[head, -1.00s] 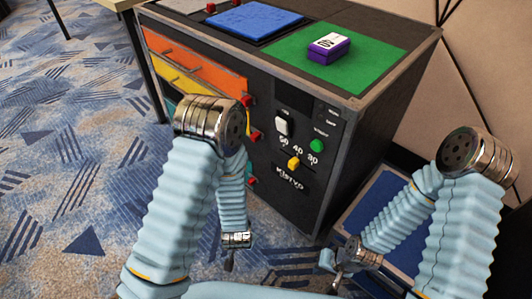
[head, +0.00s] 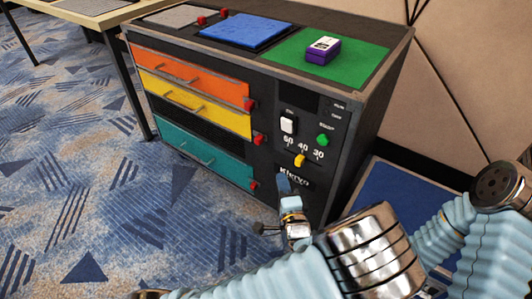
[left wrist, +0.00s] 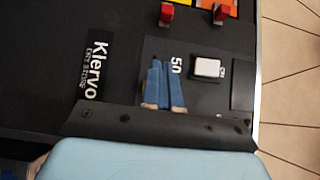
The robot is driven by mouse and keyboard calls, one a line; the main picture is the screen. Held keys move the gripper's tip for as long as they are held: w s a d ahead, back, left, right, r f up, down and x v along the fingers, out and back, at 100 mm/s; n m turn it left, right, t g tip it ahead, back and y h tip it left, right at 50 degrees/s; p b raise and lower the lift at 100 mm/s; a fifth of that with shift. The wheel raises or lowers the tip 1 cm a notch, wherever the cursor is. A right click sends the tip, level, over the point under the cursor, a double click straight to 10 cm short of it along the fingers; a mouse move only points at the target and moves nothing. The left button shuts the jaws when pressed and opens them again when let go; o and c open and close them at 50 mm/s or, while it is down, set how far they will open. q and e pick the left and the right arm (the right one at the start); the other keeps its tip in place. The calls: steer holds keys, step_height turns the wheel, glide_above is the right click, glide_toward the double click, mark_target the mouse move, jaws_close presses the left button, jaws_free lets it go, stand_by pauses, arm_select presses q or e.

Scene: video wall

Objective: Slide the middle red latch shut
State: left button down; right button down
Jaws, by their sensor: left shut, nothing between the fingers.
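The middle red latch (head: 259,139) sits at the right edge of the yellow drawer (head: 195,104) on the front of the dark cabinet. In the left wrist view this latch (left wrist: 166,13) is at the top edge. My left gripper (head: 283,179) is shut and empty, below and right of the middle latch, in front of the lower panel. In the left wrist view its blue fingers (left wrist: 162,68) lie together by the "50" mark, apart from the latch. My right gripper does not show; only its arm is in view at the right.
Red latches stand above (head: 250,104) and below (head: 253,185) the middle one. A white switch (head: 288,125), green button (head: 322,140) and yellow slider (head: 300,161) are on the panel close by. A purple box (head: 323,51) lies on the green top.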

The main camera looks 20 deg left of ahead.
arm_select(q)
steer(key=shift+w, duration=0.1)
glide_toward(255, 143)
steer(key=w+d, duration=0.3)
steer(key=w, duration=0.2)
steer(key=shift+w+a, duration=0.2)
steer(key=shift+a, duration=0.35)
steer(key=shift+w+a, duration=0.2)
steer(key=shift+a, duration=0.35)
steer(key=shift+w+a, duration=0.2)
steer(key=shift+a, duration=0.35)
steer(key=a, duration=0.1)
steer(key=w+a, duration=0.1)
steer(key=a, duration=0.1)
steer(key=shift+w+a+r, duration=0.1)
steer(key=shift+w+a, duration=0.05)
steer(key=shift+a, duration=0.15)
